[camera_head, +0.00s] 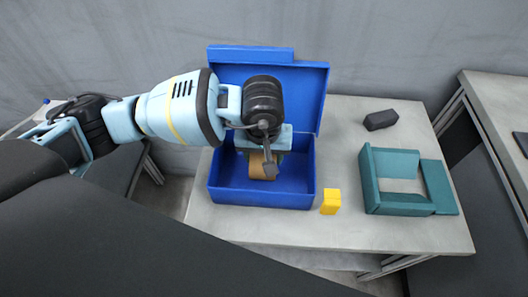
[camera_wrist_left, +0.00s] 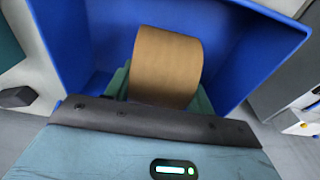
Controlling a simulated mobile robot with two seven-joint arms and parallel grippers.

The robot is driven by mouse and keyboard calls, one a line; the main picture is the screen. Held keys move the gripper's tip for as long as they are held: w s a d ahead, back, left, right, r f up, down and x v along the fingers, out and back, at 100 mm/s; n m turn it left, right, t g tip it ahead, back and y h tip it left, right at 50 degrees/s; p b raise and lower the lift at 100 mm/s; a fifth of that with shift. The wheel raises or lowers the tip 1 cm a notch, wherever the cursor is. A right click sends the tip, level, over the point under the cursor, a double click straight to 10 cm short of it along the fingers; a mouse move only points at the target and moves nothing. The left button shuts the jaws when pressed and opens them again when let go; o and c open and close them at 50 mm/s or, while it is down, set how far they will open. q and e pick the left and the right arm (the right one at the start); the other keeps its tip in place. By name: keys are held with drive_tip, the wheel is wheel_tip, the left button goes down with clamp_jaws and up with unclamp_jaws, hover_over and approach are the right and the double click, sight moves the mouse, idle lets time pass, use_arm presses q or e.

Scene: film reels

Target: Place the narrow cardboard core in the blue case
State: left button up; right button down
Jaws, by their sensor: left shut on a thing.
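The blue case (camera_head: 228,196) stands open on the table, its raised lid at the back; its walls also show in the left wrist view (camera_wrist_left: 62,38). The brown cardboard core (camera_head: 260,170) is at the case's opening, within its walls in the head view. My left gripper (camera_head: 264,154) reaches down from above and is shut on the core. In the left wrist view the core (camera_wrist_left: 167,62) sits between the fingers with its curved side showing. I cannot tell whether the core touches the case floor. My right gripper is not in view.
A yellow block (camera_head: 330,202) stands just right of the case. A teal open box (camera_head: 372,184) lies farther right, with a dark grey block (camera_head: 381,120) behind it. The grey table (camera_head: 290,229) is clear along its front. Another table (camera_head: 497,105) stands at the right.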

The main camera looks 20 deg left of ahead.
use_arm(q)
drive_tip(key=shift+f, duration=0.25)
drive_tip(key=o, duration=1)
drive_tip(key=shift+r, duration=0.1)
drive_tip(key=shift+r, duration=0.2)
drive_tip(key=r, duration=0.7)
drive_tip(key=s+r, duration=0.1)
drive_tip(key=r, duration=0.3)
drive_tip(key=shift+d+r+p, duration=0.15)
drive_tip(key=shift+d+p, duration=0.05)
drive_tip(key=shift+p, duration=0.2)
drive_tip(key=shift+s+r, duration=0.2)
drive_tip(key=shift+r, duration=0.45)
drive_tip(key=shift+f, duration=0.1)
